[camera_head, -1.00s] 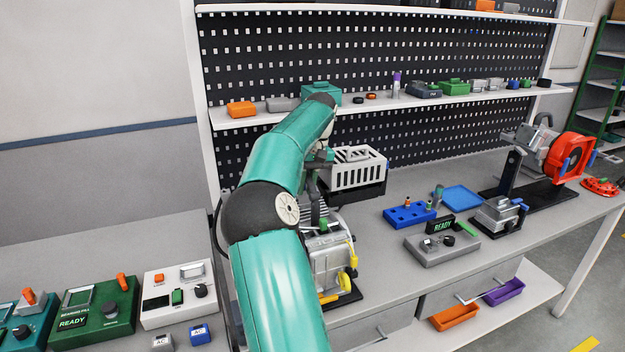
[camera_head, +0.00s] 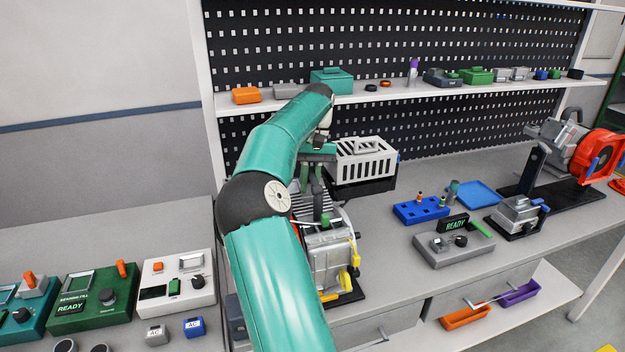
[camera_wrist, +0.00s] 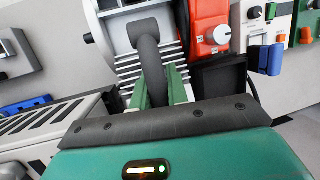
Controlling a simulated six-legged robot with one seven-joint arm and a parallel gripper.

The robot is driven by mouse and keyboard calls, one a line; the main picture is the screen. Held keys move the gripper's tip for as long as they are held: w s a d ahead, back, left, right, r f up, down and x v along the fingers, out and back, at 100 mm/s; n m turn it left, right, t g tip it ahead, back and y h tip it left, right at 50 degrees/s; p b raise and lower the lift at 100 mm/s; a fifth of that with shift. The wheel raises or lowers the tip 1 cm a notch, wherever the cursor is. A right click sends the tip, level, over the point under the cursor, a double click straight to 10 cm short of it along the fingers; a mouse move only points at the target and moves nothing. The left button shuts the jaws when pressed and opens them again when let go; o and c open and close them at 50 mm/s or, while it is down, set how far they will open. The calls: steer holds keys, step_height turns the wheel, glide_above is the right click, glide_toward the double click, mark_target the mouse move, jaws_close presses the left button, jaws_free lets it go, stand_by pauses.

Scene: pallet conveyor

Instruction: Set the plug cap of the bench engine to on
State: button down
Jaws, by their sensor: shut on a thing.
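The bench engine (camera_head: 330,262) is a grey finned block with yellow parts, on a dark base at the bench front. My gripper (camera_head: 317,192) points down over its top, partly hidden by my arm. In the wrist view its green fingers (camera_wrist: 160,88) are shut on a dark grey curved piece, which looks like the plug cap (camera_wrist: 148,52). This piece arches over the engine's silver fins (camera_wrist: 128,65). The cap's lower end is hidden between the fingers, so I cannot tell whether it is seated.
A white slotted box (camera_head: 365,163) stands close behind the engine. A red unit with a white knob (camera_wrist: 212,33) is beside the engine in the wrist view. To the right are a blue block (camera_head: 418,210) and a grey READY box (camera_head: 455,250). Control boxes (camera_head: 178,285) stand at left.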

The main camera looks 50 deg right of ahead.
stand_by(0.4)
steer(key=c, duration=1.4)
jaws_free()
steer(key=shift+w, duration=0.1)
steer(key=shift+o, duration=0.2)
steer(key=r, duration=0.4)
steer(key=shift+s+a, duration=0.25)
steer(key=s+a+r, duration=0.8)
steer(key=s+r, duration=0.1)
steer(key=s, duration=0.1)
steer(key=shift+s+a, duration=0.2)
steer(key=shift+a, duration=0.05)
